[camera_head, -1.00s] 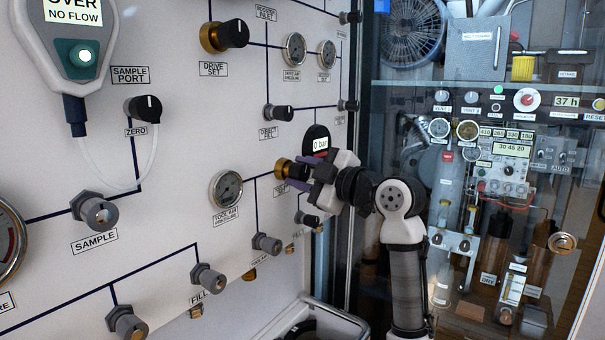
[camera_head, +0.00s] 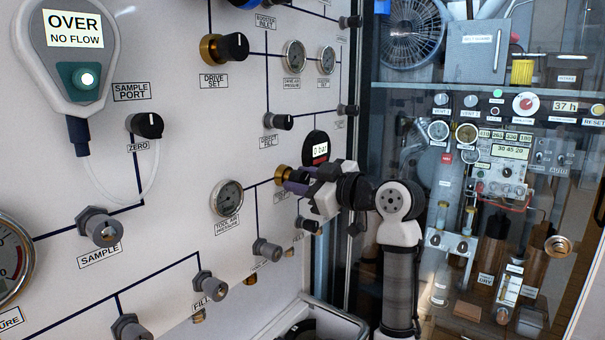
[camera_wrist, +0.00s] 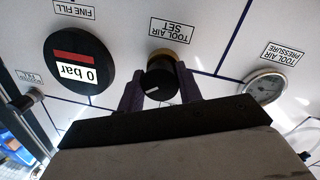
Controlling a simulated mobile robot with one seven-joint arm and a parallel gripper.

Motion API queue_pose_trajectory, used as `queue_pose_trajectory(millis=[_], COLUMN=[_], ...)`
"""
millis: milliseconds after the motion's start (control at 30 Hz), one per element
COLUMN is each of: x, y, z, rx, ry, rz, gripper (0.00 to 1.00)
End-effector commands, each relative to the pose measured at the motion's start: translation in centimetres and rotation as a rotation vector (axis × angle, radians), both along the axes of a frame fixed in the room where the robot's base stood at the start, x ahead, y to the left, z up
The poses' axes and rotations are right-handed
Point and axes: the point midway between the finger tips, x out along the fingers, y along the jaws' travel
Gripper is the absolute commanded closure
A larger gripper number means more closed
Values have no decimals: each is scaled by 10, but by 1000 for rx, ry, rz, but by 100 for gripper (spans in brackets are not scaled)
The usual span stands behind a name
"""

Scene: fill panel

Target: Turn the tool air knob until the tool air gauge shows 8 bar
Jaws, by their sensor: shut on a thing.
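The tool air knob (camera_wrist: 160,80) is black with a white pointer line and a brass collar, under a label reading TOOL AIR SET in the wrist view, where the picture is upside down. My gripper (camera_wrist: 160,92) is shut on this knob, one finger on each side. In the head view my gripper (camera_head: 293,181) hides most of the knob, and its brass collar (camera_head: 281,176) shows. The tool air pressure gauge (camera_head: 227,198) is a round dial left of the knob. It also shows in the wrist view (camera_wrist: 265,88); its needle is too small to read.
A black digital display (camera_head: 317,149) reading 0 bar sits just above my gripper. Other knobs, such as drive set (camera_head: 224,47), are on the panel. A glass-fronted cabinet (camera_head: 480,150) stands at right, a bin (camera_head: 310,318) below.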

Motion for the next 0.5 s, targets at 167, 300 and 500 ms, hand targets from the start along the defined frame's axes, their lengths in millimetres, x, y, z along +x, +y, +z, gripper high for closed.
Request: queue_pose_trajectory(millis=[167, 300, 500], x=[-1, -1, -1], y=[2, 2, 2], z=[1, 1, 1], rx=[97, 175, 284], ry=[142, 250, 402], rz=[6, 7, 5], gripper=[88, 88, 88])
